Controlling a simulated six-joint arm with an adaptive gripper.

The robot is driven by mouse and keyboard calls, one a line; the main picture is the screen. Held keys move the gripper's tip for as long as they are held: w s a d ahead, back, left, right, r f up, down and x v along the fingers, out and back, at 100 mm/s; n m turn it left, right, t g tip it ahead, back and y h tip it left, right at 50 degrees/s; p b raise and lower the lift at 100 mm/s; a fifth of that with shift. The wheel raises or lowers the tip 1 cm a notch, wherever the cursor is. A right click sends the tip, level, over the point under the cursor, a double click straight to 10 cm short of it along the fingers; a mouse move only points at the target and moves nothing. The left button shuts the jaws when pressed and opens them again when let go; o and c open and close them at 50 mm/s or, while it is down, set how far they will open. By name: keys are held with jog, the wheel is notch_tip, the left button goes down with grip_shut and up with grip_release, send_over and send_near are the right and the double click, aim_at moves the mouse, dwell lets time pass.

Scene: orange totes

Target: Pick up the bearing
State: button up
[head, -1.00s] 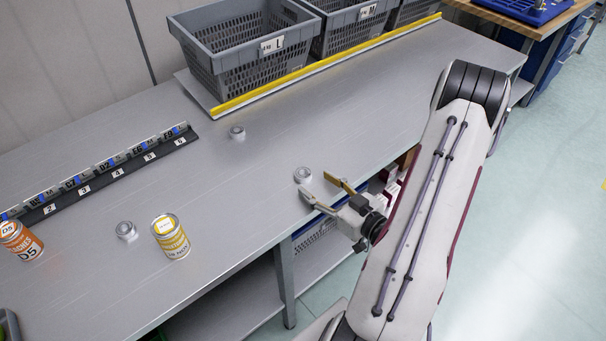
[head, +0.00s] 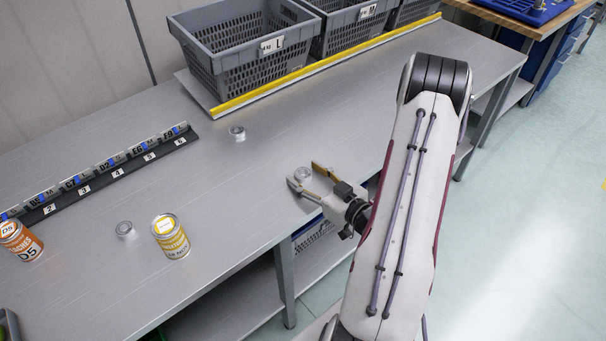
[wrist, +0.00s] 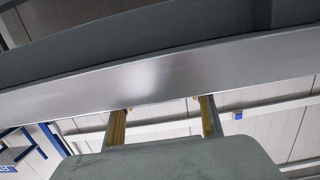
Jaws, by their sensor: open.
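A yellow can (head: 171,238) and an orange can (head: 20,242) stand on the bench (head: 215,195) at the left. A numbered label rack (head: 115,172) lies behind them. Grey crates (head: 245,45) stand at the back behind a yellow strip (head: 300,73). The middle is clear.

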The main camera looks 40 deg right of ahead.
aim_at(307, 176)
dwell(0.5)
jog(key=c, duration=1.3)
jog(key=shift+o, duration=0.2)
jog(key=shift+r, duration=4.95)
jog(key=shift+f, duration=0.1)
